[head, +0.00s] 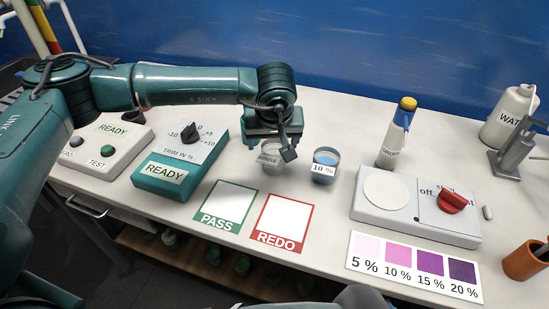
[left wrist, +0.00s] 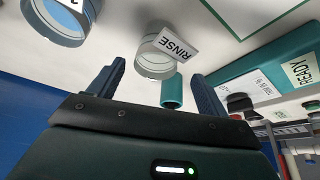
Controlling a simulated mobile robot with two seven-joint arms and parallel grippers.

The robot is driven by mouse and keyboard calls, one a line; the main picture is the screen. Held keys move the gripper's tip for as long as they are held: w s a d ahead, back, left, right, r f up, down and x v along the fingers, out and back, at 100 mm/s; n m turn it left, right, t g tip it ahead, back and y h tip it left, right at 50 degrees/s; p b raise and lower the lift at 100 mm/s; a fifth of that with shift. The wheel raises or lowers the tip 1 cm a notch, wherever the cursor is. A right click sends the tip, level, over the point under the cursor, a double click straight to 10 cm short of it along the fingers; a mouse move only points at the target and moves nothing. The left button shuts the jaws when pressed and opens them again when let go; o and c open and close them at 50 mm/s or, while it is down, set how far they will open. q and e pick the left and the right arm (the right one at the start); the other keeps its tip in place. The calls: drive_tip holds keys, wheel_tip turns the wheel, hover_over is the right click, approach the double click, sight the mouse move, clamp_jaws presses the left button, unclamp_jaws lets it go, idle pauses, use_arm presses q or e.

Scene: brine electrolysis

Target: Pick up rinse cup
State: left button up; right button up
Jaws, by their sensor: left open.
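The rinse cup (head: 269,163) is a small clear cup with a white RINSE label, standing on the white bench. My left gripper (head: 277,148) is over it in the head view and hides its upper part. In the left wrist view the rinse cup (left wrist: 153,62) shows beyond the open fingers of the left gripper (left wrist: 158,92), roughly between them in the picture. Nothing is held; I cannot tell whether a finger touches the cup. My right gripper is not in view.
A cup labelled 10 % (head: 325,168) with blue liquid stands just right of the rinse cup. PASS (head: 222,206) and REDO (head: 282,222) mats lie in front. The teal trim box (head: 180,165) is left; a dropper bottle (head: 396,135) and a dial unit (head: 415,212) are right.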

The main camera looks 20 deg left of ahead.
sight(274, 152)
use_arm(q)
drive_tip(key=p+x, duration=0.1)
drive_tip(key=x, duration=0.6)
drive_tip(key=shift+w+d+f, duration=0.1)
drive_tip(key=shift+w+d, duration=0.05)
drive_tip(key=shift+w, duration=0.15)
drive_tip(key=c, duration=1.2)
